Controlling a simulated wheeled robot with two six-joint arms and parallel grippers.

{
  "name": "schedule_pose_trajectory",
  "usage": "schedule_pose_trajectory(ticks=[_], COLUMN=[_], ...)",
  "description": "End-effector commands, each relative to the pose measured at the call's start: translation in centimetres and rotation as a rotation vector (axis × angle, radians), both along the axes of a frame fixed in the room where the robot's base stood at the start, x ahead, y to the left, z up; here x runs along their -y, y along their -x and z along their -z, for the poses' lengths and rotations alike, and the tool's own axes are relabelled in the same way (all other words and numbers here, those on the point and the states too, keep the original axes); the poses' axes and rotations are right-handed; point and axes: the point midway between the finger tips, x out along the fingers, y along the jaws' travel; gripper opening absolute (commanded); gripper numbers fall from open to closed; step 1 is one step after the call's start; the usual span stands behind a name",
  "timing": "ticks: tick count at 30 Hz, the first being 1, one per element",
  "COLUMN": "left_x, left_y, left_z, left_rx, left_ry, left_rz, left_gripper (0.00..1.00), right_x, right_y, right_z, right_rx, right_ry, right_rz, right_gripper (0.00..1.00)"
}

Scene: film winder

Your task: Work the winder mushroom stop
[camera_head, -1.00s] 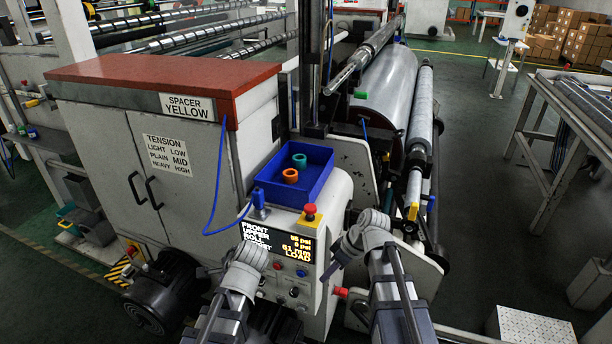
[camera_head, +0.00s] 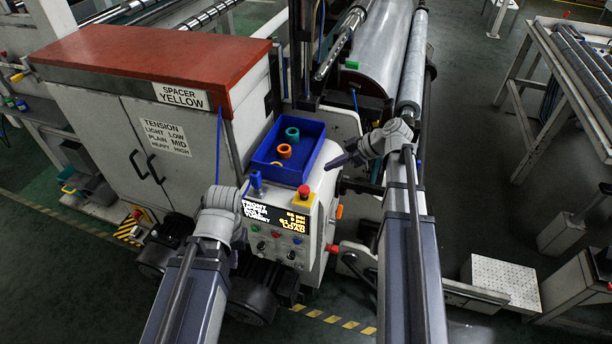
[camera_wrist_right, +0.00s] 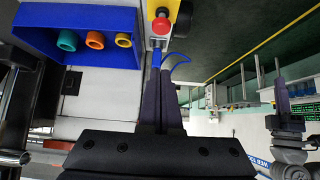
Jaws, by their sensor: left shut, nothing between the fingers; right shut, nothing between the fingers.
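The mushroom stop (camera_head: 304,190) is a red button on a yellow base at the right front edge of the winder console, beside the lit display (camera_head: 275,216). It also shows at the top of the right wrist view (camera_wrist_right: 161,26). My right gripper (camera_head: 331,165) is shut and empty, its dark fingers pointing left, above and right of the stop in the head view. In the right wrist view its fingers (camera_wrist_right: 161,72) point toward the stop, with a visible gap. My left gripper's fingers are hidden behind its wrist in the head view; the right wrist view shows them (camera_wrist_right: 281,82) shut.
A blue tray (camera_head: 307,170) with several coloured rings sits on the console behind the stop. A blue plug (camera_head: 256,180) with a cable stands left of the stop. Knobs and small buttons line the panel below the display. Rollers (camera_head: 375,50) stand behind.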

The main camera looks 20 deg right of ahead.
Motion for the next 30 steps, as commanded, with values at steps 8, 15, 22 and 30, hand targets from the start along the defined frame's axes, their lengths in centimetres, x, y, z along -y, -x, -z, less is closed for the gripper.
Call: schedule_pose_trajectory(ticks=[8, 15, 22, 30], left_x=[0.0, 0.0, 0.0, 0.0], left_y=[0.1, 0.0, 0.0, 0.0], left_z=[0.0, 1.2, 4.5, 8.2], left_rx=[-0.001, 0.0, 0.001, 0.002], left_ry=[0.001, 0.002, 0.001, 0.001], left_rz=[-0.004, -0.003, -0.006, -0.002], left_gripper=[0.0, 0.0, 0.0, 0.0], right_x=[0.1, -0.6, -3.1, -6.0], right_y=[0.0, -0.5, -2.2, -4.1], right_z=[0.0, 1.1, 4.5, 8.2], right_rx=[0.002, 0.001, 0.001, 0.001], right_ry=[0.0, 0.0, 0.0, 0.0], right_rz=[0.0, -0.001, -0.002, -0.001], right_gripper=[0.0, 0.0, 0.0, 0.0])
